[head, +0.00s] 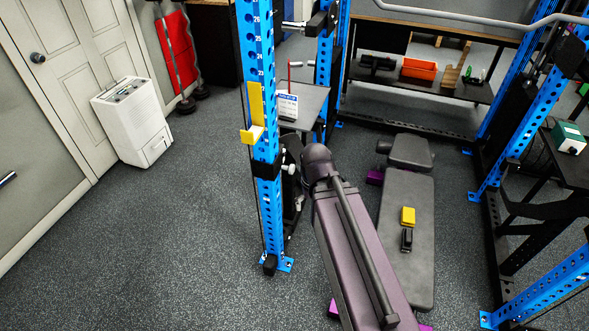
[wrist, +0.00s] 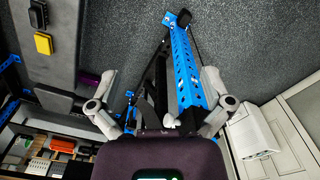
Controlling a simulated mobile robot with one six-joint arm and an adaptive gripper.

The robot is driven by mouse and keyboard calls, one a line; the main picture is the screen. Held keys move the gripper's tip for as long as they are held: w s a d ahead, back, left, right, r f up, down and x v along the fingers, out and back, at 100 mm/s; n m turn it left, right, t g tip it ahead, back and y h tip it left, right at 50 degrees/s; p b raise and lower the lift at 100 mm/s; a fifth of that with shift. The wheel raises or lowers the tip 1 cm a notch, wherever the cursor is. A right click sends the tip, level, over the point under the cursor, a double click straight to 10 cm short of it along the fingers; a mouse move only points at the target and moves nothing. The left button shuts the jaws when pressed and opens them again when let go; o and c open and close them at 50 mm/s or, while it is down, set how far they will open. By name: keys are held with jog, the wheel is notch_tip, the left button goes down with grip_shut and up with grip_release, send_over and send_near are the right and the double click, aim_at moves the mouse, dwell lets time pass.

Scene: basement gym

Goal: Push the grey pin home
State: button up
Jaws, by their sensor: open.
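The blue perforated upright (head: 265,190) stands left of my arm in the head view, with a yellow hook (head: 256,112) on it. In the wrist view the upright (wrist: 187,75) runs between the spread fingers of my gripper (wrist: 160,104). My gripper is open and nothing is seen clamped in it. A small pale piece (wrist: 169,119) shows low between the fingers and may be the grey pin; its seating is hidden. In the head view my gripper (head: 291,185) is mostly hidden between the upright and my arm, so contact cannot be told.
A padded bench (head: 405,255) with a yellow block (head: 407,216) and a black block (head: 406,240) lies to the right. A small grey table (head: 312,98) stands behind the upright. A white dehumidifier (head: 133,120) stands at the left; the floor before it is clear.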

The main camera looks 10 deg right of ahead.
jog(key=shift+f, duration=0.1)
jog(key=c, duration=0.6)
jog(key=shift+w+f+b, duration=0.15)
jog(key=shift+f+b, duration=0.15)
jog(key=shift+b, duration=0.05)
jog(key=c, duration=0.4)
jog(key=shift+w+a+f+y+b, duration=0.1)
jog(key=shift+w+f+y+b, duration=0.45)
jog(key=shift+f+b, duration=0.35)
grip_shut()
jog(key=w+d+f+m+t+y+b, duration=0.1)
jog(key=w+f+m+t+y+b, duration=0.15)
jog(key=w+f+y+b, duration=0.85)
jog(key=w+d+r+m+t+y+b, duration=0.1)
jog(key=w+d+t+b, duration=0.2)
jog(key=d+b, duration=0.3)
jog(key=w+d+r+m+t+y+b, duration=0.1)
jog(key=w+d+m+t+y+b, duration=0.1)
jog(key=d+b, duration=0.5)
jog(key=shift+w+t+b, duration=0.4)
jog(key=shift+t+b, duration=0.35)
jog(key=shift+b, duration=1)
